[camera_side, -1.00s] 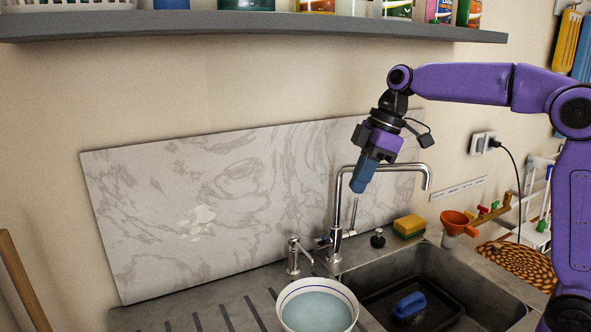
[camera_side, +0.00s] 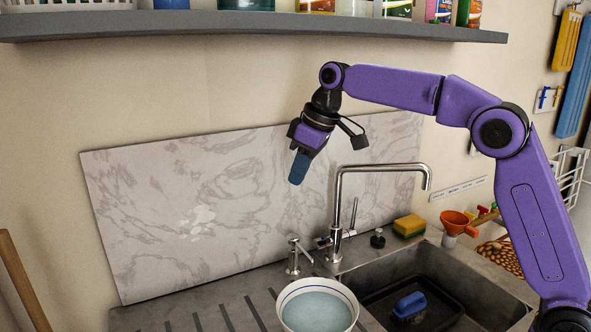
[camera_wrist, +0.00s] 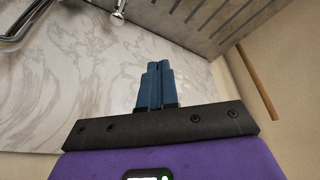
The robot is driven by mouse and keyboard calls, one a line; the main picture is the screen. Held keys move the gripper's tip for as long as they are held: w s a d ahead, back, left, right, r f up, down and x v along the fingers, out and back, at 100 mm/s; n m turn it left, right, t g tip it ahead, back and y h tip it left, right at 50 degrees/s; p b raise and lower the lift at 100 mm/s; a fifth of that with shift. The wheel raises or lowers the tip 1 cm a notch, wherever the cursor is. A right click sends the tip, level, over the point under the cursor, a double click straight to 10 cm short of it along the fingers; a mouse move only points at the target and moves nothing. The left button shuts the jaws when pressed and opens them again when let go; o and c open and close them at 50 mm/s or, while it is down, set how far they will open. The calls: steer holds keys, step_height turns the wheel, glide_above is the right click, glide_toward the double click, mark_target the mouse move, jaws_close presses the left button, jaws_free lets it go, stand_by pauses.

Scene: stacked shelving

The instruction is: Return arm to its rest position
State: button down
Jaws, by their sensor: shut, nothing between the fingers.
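My gripper (camera_side: 298,177) has blue fingers and hangs in the air in front of the marble backsplash panel (camera_side: 200,215), left of the chrome faucet (camera_side: 338,215). It points downward with a slight tilt. In the wrist view the two blue fingers (camera_wrist: 155,68) lie side by side, shut and empty. The gripper is well above the counter and touches nothing that I can see.
A grey shelf (camera_side: 260,27) with bottles and boxes runs above my arm. A white bowl of liquid (camera_side: 290,290) stands at the counter front. The sink (camera_side: 440,265) holds a blue brush (camera_side: 409,305).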

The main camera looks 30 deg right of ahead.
steer(key=shift+w+a+r, duration=0.1)
steer(key=shift+w+a, duration=0.15)
steer(key=shift+a, duration=0.05)
steer(key=shift+s, duration=0.1)
steer(key=s+d+f+n+g, duration=0.1)
steer(key=s+d+f, duration=0.15)
steer(key=s, duration=0.85)
steer(key=s+d+f+n+g, duration=0.1)
steer(key=s+f, duration=0.3)
steer(key=s, duration=0.6)
steer(key=s+d+f+n+h, duration=0.1)
steer(key=s+d+f, duration=0.3)
steer(key=s+d, duration=0.3)
steer(key=s+d+f+n+h, duration=0.1)
steer(key=s+d+f, duration=0.4)
steer(key=s, duration=0.8)
steer(key=shift+s+d+f+g, duration=0.15)
steer(key=shift+s+d+g, duration=0.2)
steer(key=shift+d, duration=0.5)
steer(key=shift+w, duration=0.1)
